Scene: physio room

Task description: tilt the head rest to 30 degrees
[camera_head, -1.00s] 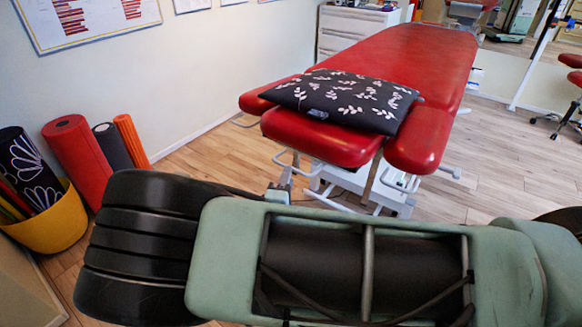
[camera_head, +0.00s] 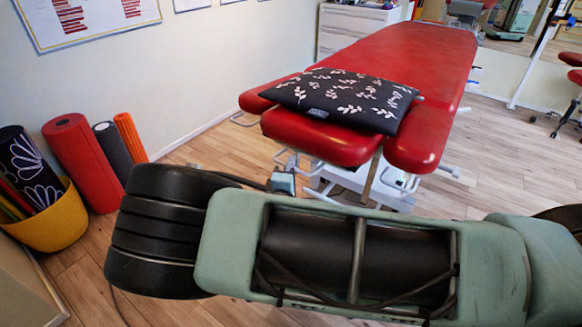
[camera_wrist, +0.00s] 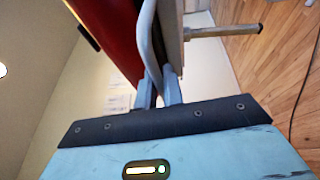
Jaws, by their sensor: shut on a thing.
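The red head rest (camera_head: 318,140) is the middle pad at the near end of the red treatment table (camera_head: 400,60). A dark cushion with a pale leaf pattern (camera_head: 345,98) lies across it. In the wrist view the red pad (camera_wrist: 112,42) stands close beyond my fingers. A grey metal bar (camera_wrist: 149,48), seemingly a handle beside the pad, runs down between the two fingers of my gripper (camera_wrist: 159,88), which is shut on it. In the head view only a small pale blue part of my gripper (camera_head: 283,183) shows below the pad; the fingers are hidden there.
Red side pads (camera_head: 420,138) flank the head rest. A yellow tub (camera_head: 52,222) holds rolls at the left, with a red foam roller (camera_head: 82,160) beside it. A white drawer unit (camera_head: 345,32) stands behind. Wooden floor is clear around the table's near end.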

